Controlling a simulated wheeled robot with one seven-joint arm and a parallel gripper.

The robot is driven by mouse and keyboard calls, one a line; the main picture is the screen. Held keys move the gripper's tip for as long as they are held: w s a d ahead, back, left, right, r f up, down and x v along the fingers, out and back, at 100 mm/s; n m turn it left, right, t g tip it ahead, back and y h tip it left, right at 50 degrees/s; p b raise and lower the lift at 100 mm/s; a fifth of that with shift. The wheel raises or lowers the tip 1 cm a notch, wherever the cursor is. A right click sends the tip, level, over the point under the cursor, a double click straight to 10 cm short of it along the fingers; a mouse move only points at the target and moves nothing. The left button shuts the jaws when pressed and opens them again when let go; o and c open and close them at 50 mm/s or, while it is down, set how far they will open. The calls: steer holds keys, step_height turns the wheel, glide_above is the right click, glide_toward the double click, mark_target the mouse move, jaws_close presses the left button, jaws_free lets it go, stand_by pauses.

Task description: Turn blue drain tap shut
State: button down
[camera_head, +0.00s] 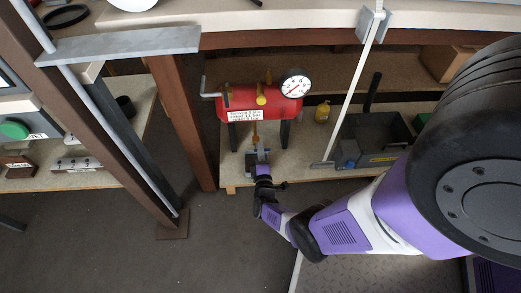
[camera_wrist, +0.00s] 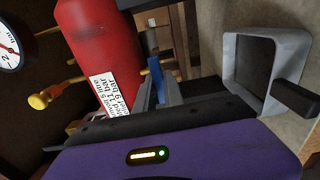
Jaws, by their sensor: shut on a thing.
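The red pressure tank (camera_head: 262,104) stands on the low shelf, with a white label and a round gauge (camera_head: 294,85); the red tank (camera_wrist: 100,50) also fills the left of the wrist view. The blue drain tap (camera_wrist: 156,67) shows as a small blue handle beside a brass pipe below the tank. My gripper (camera_wrist: 158,90) has its grey fingers closed about the blue handle. In the head view, my gripper (camera_head: 257,160) is under the tank; the tap is too small or hidden there, so its angle is unclear.
A yellow knob (camera_wrist: 40,101) sticks out from the tank.

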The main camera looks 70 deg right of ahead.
stand_by(0.4)
steer(key=c, duration=1.4)
jaws_free()
steer(key=shift+c, duration=0.2)
steer(key=p+v, duration=0.3)
steer(key=v, duration=0.4)
steer(key=shift+s+a, duration=0.2)
steer(key=shift+a, duration=0.15)
